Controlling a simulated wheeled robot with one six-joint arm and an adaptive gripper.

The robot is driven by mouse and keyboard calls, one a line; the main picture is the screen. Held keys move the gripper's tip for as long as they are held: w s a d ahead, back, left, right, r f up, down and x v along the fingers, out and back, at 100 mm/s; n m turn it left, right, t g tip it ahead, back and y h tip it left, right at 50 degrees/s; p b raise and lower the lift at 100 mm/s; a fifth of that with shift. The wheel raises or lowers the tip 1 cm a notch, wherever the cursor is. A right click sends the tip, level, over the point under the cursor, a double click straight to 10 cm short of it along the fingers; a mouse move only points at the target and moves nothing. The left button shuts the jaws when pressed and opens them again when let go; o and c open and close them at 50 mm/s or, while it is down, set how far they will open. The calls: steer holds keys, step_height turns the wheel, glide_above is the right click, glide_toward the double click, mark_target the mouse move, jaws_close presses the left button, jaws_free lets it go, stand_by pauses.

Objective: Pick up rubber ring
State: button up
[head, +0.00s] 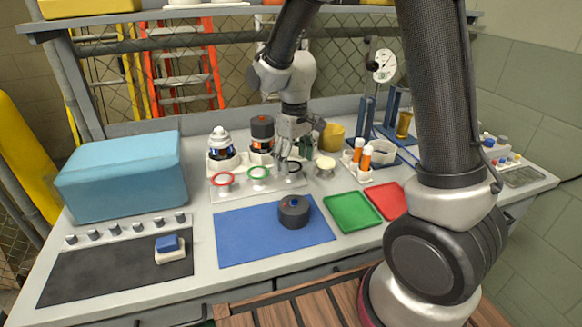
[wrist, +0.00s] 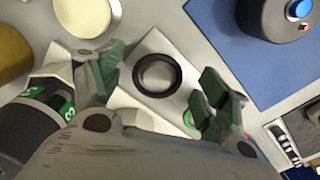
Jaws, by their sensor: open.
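A black rubber ring (wrist: 178,76) sits around a round silver-grey post on a white plate in the wrist view. In the head view the black ring (head: 295,168) is the rightmost of three rings in a row and is partly hidden by my gripper. My gripper (wrist: 160,72) is open, its green-padded fingers on either side of the ring with gaps showing. Nothing is between the fingers but the ring and its post below. In the head view my gripper (head: 292,150) points down over the ring.
A red ring (head: 224,172) and a green ring (head: 259,166) sit to the left on the same plate. Bottles stand behind the rings. A pale-topped round canister (head: 324,164) is close on the right. A dark puck-shaped device (head: 293,213) lies on the blue mat (head: 240,239) in front.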

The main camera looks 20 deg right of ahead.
steer(key=shift+f, duration=0.25)
steer(key=shift+f, duration=0.25)
stand_by(0.4)
steer(key=shift+c, duration=0.4)
steer(key=c, duration=0.7)
